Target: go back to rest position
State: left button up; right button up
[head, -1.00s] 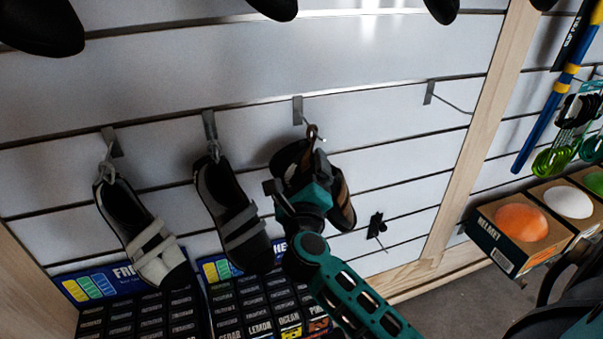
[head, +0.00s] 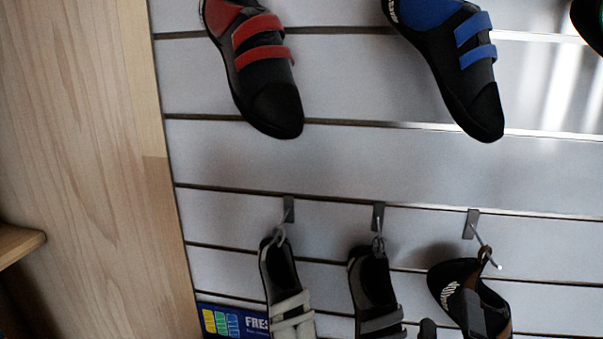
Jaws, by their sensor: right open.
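My right gripper (head: 450,322) shows only as dark finger parts at the bottom edge of the head view. It is open, in front of the lower part of a black and brown climbing shoe (head: 455,272). That shoe hangs by its loop from a hook (head: 472,224) on the slatted wall. I cannot tell whether the fingers touch it. The rest of my right arm is below the picture. My left gripper is not in view.
A shoe with light straps (head: 280,280) and a shoe with grey straps (head: 370,290) hang to the left. Above hang a red-strapped shoe (head: 265,75) and a blue-strapped shoe (head: 455,65). A wooden panel (head: 85,150) stands at left, with a shelf edge (head: 18,243).

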jog(key=s+a+f+n+y+p, duration=0.1)
jog(key=s+a+f+n+y, duration=0.25)
jog(key=n, duration=0.55)
jog(key=a+f+n+y+p, duration=0.15)
jog(key=a+n+y, duration=0.25)
jog(key=n+y, duration=0.4)
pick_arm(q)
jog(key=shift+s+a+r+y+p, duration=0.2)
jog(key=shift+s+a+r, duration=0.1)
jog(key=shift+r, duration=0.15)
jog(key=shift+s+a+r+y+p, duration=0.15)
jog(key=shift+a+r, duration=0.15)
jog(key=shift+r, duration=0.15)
pick_arm(e)
jog(key=s+f+n+g+h, duration=0.1)
jog(key=s+f+n+g, duration=0.3)
jog(key=f+n, duration=0.2)
jog(key=s+d+f+n+g+h, duration=0.1)
jog(key=s+f+n+g, duration=0.3)
jog(key=f+n, duration=0.2)
notch_tip(320, 180, down, 2)
jog(key=shift+s+f+n, duration=0.2)
jog(key=shift+s+n, duration=0.2)
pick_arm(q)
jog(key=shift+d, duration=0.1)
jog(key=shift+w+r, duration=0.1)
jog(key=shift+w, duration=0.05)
